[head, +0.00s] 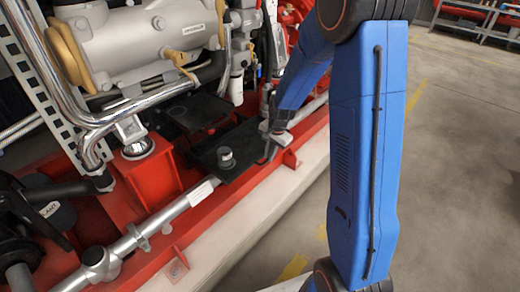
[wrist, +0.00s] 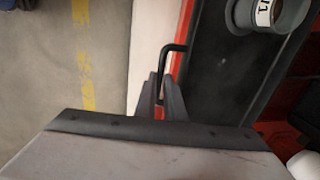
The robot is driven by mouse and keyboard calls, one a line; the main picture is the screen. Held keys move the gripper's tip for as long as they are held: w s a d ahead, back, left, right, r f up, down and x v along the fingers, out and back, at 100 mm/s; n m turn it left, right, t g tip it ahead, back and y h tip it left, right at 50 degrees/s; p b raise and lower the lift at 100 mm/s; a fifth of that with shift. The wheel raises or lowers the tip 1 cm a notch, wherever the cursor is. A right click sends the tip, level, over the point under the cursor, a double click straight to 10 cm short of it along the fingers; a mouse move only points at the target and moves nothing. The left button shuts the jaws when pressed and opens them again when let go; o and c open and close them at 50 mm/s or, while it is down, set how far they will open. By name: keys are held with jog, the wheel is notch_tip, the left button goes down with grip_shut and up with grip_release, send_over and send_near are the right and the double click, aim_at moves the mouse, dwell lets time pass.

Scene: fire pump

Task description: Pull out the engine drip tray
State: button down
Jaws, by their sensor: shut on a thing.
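The engine drip tray (head: 250,138) is a flat dark tray lying on the red base frame beneath the engine, in the middle of the head view. In the wrist view the dark tray (wrist: 212,85) fills the upper right. A thin black bent handle (wrist: 175,47) stands out from its edge; it shows small in the head view (head: 271,153). My gripper (wrist: 160,84) is shut on this handle, with its two grey fingers on either side of the rod. In the head view my gripper (head: 277,136) is small and partly hidden by my arm.
A grey round fitting (head: 226,158) with a pale label stands at the tray. A silver pipe (head: 190,198) runs along the red frame (head: 160,195). A pale plinth (head: 250,225) lies in front. The concrete floor (head: 465,150) at the right is open, with yellow markings.

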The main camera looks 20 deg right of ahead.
jog(key=shift+s+d, duration=0.35)
jog(key=shift+s, duration=0.25)
jog(key=shift+s+d, duration=0.3)
jog(key=shift+s, duration=0.25)
jog(key=c, duration=1.8)
grip_release()
jog(key=shift+c, duration=0.2)
notch_tip(320, 180, up, 17)
jog(key=s+d, duration=0.1)
jog(key=s, duration=0.1)
jog(key=shift+s+d, duration=0.3)
jog(key=shift+s, duration=0.05)
